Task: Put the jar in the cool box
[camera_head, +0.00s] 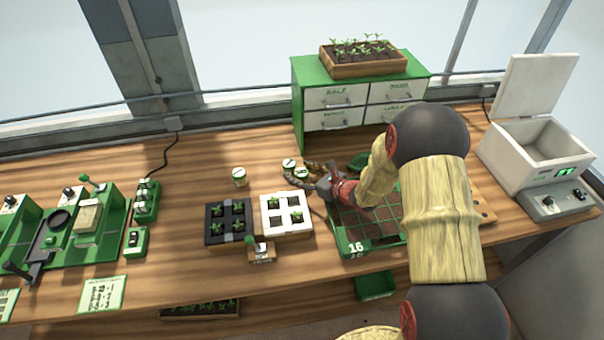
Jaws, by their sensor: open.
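The cool box (515,168) is a white box at the right end of the bench, with its lid (530,88) raised and a green lit display on its front. Small jars with pale lids stand on the bench: one alone (239,176) left of centre, one (289,163) just behind my gripper's fingers, and one (302,173) at the fingers. My gripper (298,172) is open and low over the bench, its fingers pointing left around or beside the nearest jar. I cannot tell whether they touch it. The jar bodies are partly hidden.
A green tray (345,246) marked 16 lies under my arm. Black (208,237) and white (307,230) seedling trays stand in front of the jars. A green drawer cabinet (298,95) stands behind, and the green seeder (90,245) is at left.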

